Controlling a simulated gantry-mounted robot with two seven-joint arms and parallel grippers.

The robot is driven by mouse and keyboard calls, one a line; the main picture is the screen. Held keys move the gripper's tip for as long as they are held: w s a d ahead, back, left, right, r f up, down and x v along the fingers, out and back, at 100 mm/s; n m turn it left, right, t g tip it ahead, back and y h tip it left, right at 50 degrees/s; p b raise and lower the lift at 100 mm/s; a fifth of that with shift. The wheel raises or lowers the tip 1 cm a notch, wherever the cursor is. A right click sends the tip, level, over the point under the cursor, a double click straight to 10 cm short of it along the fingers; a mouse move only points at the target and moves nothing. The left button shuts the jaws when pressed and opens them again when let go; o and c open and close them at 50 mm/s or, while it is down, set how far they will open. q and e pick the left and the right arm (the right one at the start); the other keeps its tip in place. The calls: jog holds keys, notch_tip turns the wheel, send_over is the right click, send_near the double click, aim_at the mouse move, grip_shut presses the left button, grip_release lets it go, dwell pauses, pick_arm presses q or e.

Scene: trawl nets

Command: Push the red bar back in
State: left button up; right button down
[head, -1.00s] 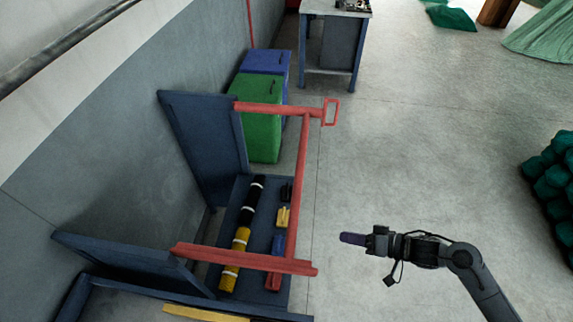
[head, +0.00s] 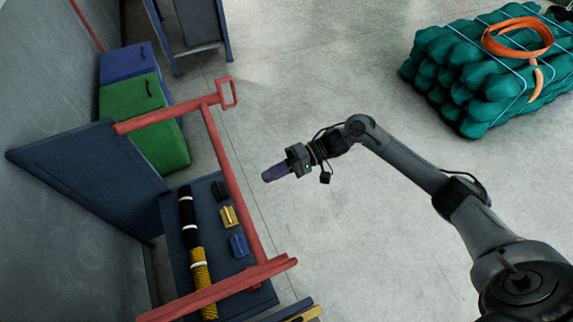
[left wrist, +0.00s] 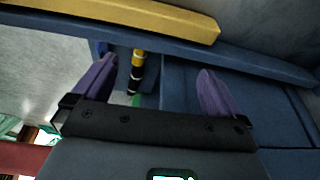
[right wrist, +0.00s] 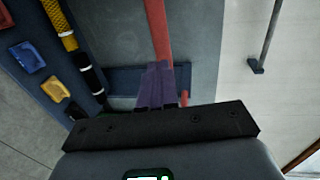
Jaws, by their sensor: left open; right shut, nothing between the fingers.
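The red bar (head: 226,160) is a long straight piece running between two red rails. The upper rail (head: 165,118) ends in a red loop handle (head: 227,93); the lower rail (head: 225,288) crosses near the bottom. My right gripper (head: 266,175) is shut and empty, to the right of the bar and apart from it in the head view. In the right wrist view its purple fingers (right wrist: 157,82) overlap the red bar (right wrist: 157,28); whether they touch cannot be told. My left gripper (left wrist: 155,85) is open and empty, seen only in the left wrist view, facing blue panels.
Blue panels (head: 85,175) stand behind the rails, with a blue shelf (head: 212,262) holding a black-and-yellow roll (head: 189,220) and small blocks. Green (head: 150,112) and blue (head: 127,63) bins stand beyond.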

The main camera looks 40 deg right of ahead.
jog(key=x, duration=0.6)
jog(key=shift+a, duration=0.25)
jog(key=shift+w, duration=0.1)
